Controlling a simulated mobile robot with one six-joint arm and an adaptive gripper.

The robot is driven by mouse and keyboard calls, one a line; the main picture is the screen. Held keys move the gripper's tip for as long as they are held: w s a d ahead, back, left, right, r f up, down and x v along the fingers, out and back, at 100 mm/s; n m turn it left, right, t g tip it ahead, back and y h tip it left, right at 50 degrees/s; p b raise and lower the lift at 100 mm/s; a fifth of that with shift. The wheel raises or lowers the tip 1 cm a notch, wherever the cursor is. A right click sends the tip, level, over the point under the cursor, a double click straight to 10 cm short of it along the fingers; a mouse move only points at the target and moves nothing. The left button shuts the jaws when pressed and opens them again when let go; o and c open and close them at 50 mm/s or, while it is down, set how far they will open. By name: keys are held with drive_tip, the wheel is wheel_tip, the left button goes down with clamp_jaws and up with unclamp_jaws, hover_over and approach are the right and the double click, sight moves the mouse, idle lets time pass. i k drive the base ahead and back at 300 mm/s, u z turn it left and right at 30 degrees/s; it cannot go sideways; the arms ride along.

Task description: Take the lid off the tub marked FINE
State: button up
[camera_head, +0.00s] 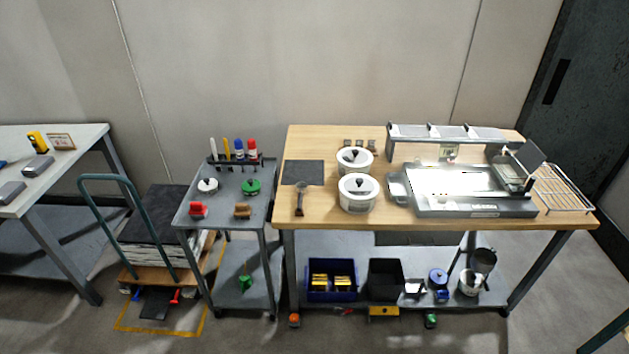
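Two white tubs stand on the wooden-topped table, one behind the other. The back tub (354,164) and the front tub (357,195) each have a pale lid with a dark knob on top. The back lid (354,155) and the front lid (358,186) both appear to sit on their tubs. Markings on the tubs are too small to read, so I cannot tell which one says FINE. My gripper is not in this view.
Left of the tubs lie a dark mat (303,172) and a scraper-like tool (299,199). A grey machine (470,190) stands close on the right, with a wire rack (562,188) beyond it. A grey trolley (225,205) stands left of the table. Bare wood lies in front.

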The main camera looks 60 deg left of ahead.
sight(351, 157)
drive_tip(key=z, duration=0.05)
drive_tip(key=k, duration=1.9)
drive_tip(key=u, duration=1.35)
drive_tip(key=i, duration=1)
